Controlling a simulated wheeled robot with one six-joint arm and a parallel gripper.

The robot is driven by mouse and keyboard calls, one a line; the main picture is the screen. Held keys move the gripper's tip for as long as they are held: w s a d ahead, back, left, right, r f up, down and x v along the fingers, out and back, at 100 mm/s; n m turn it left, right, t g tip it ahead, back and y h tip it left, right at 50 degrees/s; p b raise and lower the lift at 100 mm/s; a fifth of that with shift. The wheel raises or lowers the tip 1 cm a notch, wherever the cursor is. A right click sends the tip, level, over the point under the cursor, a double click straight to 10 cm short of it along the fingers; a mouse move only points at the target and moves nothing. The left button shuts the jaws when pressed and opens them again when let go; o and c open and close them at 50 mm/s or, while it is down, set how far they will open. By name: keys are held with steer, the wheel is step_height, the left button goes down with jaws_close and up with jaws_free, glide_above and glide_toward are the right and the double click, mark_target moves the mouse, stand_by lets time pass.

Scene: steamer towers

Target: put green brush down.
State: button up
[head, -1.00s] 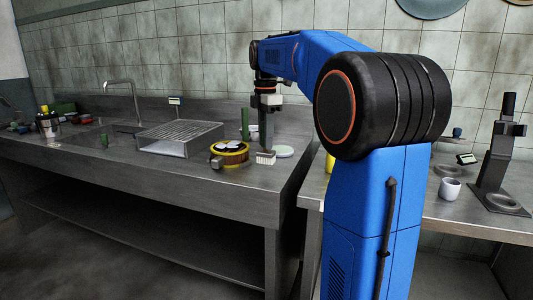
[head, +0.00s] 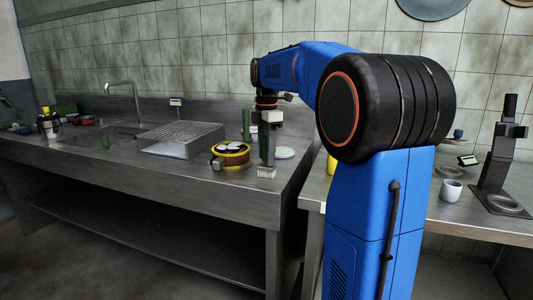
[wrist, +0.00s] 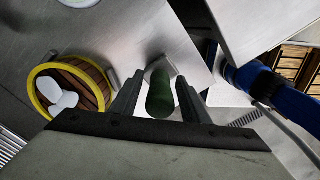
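My gripper (head: 267,155) is above the right front part of the steel counter (head: 180,180), pointing down. In the wrist view, the green brush (wrist: 160,92) is between its two fingers. In the head view, the brush's pale bristle block (head: 266,171) shows just below the fingertips, near the counter's front edge. I cannot tell whether the bristles touch the counter. The fingers hide most of the handle in the head view.
A yellow-rimmed round steamer (head: 230,160) with white pieces inside stands just left of my gripper. A wire rack (head: 182,135) is farther left. Bare counter lies front left.

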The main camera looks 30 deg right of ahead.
step_height(320, 180, up, 12)
steer(key=shift+r, duration=0.15)
stand_by(0.6)
steer(key=shift+s, duration=0.1)
steer(key=s+a+f+m+t, duration=0.1)
steer(key=s+a+f+m, duration=0.4)
steer(key=s, duration=0.3)
steer(key=s+a+f+m+t, duration=0.1)
steer(key=s+a+f+m, duration=0.3)
steer(key=s+a+f, duration=0.3)
steer(key=s+a+f+m+t, duration=0.2)
steer(key=s+f+m, duration=0.5)
steer(key=s+f, duration=0.8)
step_height(320, 180, down, 3)
steer(key=shift+a+r+m+t, duration=0.1)
steer(key=shift+a+m+t, duration=0.25)
steer(key=shift+a, duration=0.5)
